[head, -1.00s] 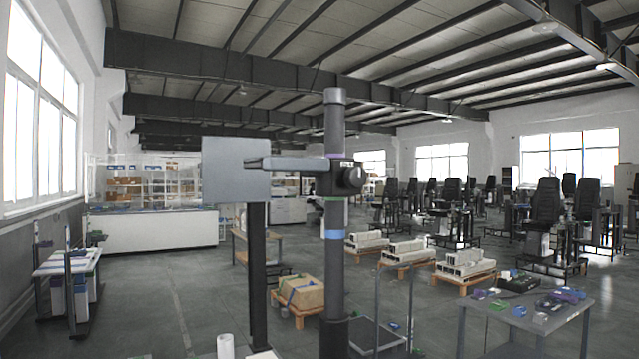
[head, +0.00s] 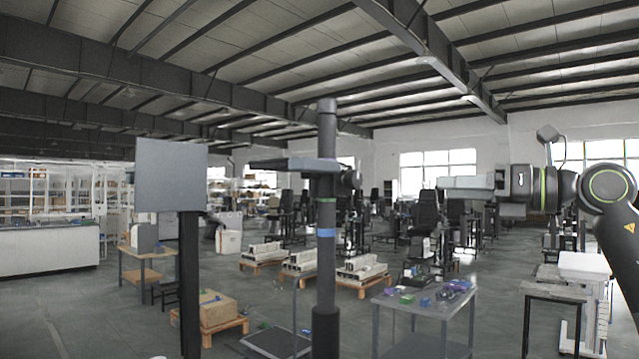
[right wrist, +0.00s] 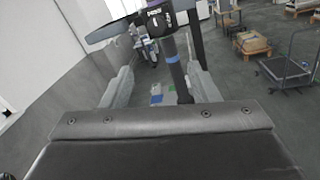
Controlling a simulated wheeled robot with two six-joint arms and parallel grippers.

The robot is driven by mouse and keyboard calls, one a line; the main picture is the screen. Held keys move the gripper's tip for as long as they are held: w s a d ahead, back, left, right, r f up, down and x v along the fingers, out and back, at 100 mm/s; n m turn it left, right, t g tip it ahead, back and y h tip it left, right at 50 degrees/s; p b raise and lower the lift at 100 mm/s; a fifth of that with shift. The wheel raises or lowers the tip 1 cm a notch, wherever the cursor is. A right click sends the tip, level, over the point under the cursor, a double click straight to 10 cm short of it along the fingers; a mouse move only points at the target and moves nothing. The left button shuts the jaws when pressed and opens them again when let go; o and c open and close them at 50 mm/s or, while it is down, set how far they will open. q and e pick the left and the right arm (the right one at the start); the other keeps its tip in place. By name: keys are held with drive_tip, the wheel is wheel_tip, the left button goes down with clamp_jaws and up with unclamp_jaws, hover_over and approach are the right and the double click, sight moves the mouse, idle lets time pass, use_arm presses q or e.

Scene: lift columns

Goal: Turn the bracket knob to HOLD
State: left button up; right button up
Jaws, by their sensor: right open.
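A dark lift column (head: 327,235) stands upright with purple, green and blue bands. A bracket (head: 290,164) is clamped near its upper part and reaches left. The bracket's dark knob (head: 349,180) shows edge-on at the right of the column. In the right wrist view the knob (right wrist: 158,24) faces me with a small label above it, too small to read. My right gripper (head: 442,186) is open and empty, to the right of the knob and apart from it. Its two fingers also show in the right wrist view (right wrist: 158,82), with the knob beyond them. My left gripper is out of view.
A grey panel on a black post (head: 170,175) stands left of the column. A grey table (head: 425,302) with small tools stands right of it. A flat cart (head: 275,341) and a box on a pallet (head: 212,310) are on the floor behind.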

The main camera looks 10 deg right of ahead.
drive_tip(key=s+r, duration=0.2)
drive_tip(key=p, duration=0.7)
approach(358, 181)
drive_tip(key=shift+h, duration=0.3)
drive_tip(key=x, duration=0.7)
drive_tip(key=shift+s+a+r, duration=0.1)
drive_tip(key=shift+r, duration=0.15)
drive_tip(key=shift+w+a+f, duration=0.1)
drive_tip(key=shift+w+a, duration=0.3)
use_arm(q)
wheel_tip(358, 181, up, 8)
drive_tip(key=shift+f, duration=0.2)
use_arm(e)
drive_tip(key=shift+d, duration=0.1)
drive_tip(key=shift+c, duration=0.5)
drive_tip(key=c, duration=0.9)
